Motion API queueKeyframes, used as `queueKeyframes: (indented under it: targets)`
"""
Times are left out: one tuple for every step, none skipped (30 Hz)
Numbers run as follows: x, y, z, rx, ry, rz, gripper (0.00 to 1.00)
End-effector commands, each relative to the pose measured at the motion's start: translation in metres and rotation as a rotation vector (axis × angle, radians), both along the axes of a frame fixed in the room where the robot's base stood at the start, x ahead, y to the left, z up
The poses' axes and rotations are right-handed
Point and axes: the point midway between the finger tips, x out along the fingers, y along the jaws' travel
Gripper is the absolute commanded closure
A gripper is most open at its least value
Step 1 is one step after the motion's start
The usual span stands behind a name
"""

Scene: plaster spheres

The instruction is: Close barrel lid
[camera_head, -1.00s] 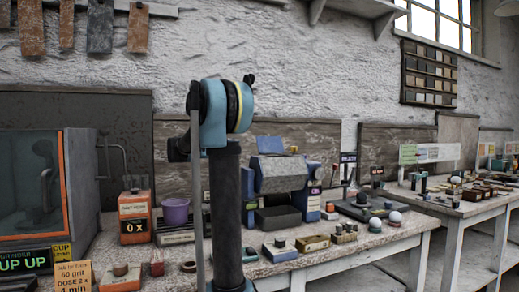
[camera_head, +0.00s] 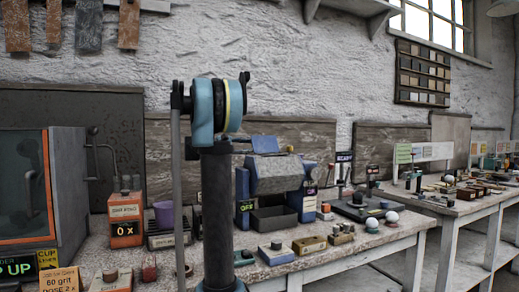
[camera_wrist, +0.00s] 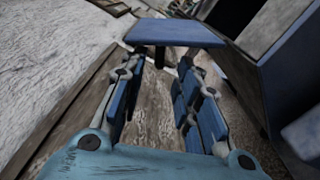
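The grey faceted barrel (camera_head: 275,174) sits in a blue frame on the bench in the head view. Its flat blue lid (camera_head: 265,144) stands raised at the barrel's top, so the barrel is open. In the wrist view the blue lid (camera_wrist: 175,32) lies just ahead of the fingertips. My gripper (camera_wrist: 162,68) is open there, with nothing between its fingers. I cannot tell whether a fingertip touches the lid. The large grey-blue body at the right of the wrist view seems to be the barrel or its frame. In the head view my arm hides most of the gripper.
A dark tray (camera_head: 274,219) sits below the barrel. A purple cup (camera_head: 164,215) and an orange counter box (camera_head: 125,222) stand left of my arm. Small blocks (camera_head: 309,245) and pale spheres (camera_head: 391,217) lie to the right. A wooden backboard (camera_head: 330,140) runs behind the bench.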

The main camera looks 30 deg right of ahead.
Motion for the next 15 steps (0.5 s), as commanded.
queueKeyframes:
  targets:
    - [-0.001,-0.01,0.0,0.0,0.0,-0.003,0.7]
    - [-0.001,-0.014,0.0,0.0,0.0,-0.002,0.7]
    - [-0.002,-0.021,0.0,0.0,0.0,-0.004,0.7]
    - [-0.002,-0.026,0.0,0.0,0.0,-0.003,0.7]
    - [-0.002,-0.03,0.0,0.0,0.0,-0.002,0.7]
    - [-0.002,-0.036,0.0,0.0,0.0,-0.003,0.7]
    - [-0.003,-0.041,0.0,0.0,0.0,-0.003,0.7]
    - [-0.002,-0.044,0.0,0.0,0.0,-0.002,0.7]
    - [-0.002,-0.049,0.0,0.001,0.0,-0.001,0.7]
    - [-0.003,-0.052,0.0,0.0,0.0,-0.002,0.7]
    - [-0.003,-0.055,0.0,0.0,0.001,-0.002,0.7]
    - [-0.003,-0.058,0.0,0.001,0.001,-0.001,0.7]
    - [-0.003,-0.06,0.0,0.0,0.001,0.0,0.7]
    - [-0.003,-0.061,0.0,0.0,0.001,0.0,0.7]
    - [-0.003,-0.063,0.0,0.0,0.001,0.0,0.7]
